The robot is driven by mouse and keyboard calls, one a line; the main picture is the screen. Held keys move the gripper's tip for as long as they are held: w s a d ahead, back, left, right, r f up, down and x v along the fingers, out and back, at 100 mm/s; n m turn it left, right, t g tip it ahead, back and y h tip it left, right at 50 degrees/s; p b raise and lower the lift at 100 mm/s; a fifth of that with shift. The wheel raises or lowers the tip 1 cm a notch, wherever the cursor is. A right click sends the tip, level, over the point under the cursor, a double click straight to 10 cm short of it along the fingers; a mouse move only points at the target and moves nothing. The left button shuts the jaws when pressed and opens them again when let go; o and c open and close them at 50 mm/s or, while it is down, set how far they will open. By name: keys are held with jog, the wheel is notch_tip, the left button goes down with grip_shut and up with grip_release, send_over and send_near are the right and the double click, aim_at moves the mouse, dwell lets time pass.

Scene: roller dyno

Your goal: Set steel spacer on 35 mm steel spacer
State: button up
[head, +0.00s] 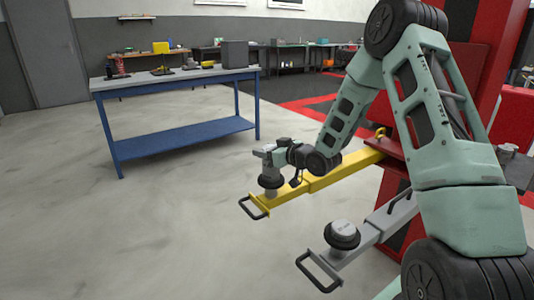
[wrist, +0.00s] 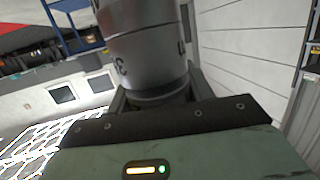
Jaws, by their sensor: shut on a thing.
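My gripper (head: 265,151) is shut on a steel spacer and is held over the pad end of the yellow lift arm (head: 325,180). A grey cylinder (head: 270,169), seemingly the 35 mm steel spacer, stands on the round black pad (head: 271,182) right below my gripper. The wrist view shows a large grey metal cylinder (wrist: 146,52) with dark markings, close up at the fingers. I cannot tell where the held spacer ends and the lower one begins, or whether they touch.
A blue workbench (head: 178,142) with several items stands at the back left. The floor between is clear. A red post (head: 475,90) stands on the right.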

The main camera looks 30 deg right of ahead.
jog(key=shift+f, duration=0.2)
jog(key=shift+f, duration=0.1)
jog(key=shift+f, duration=0.15)
jog(key=o, duration=1.1)
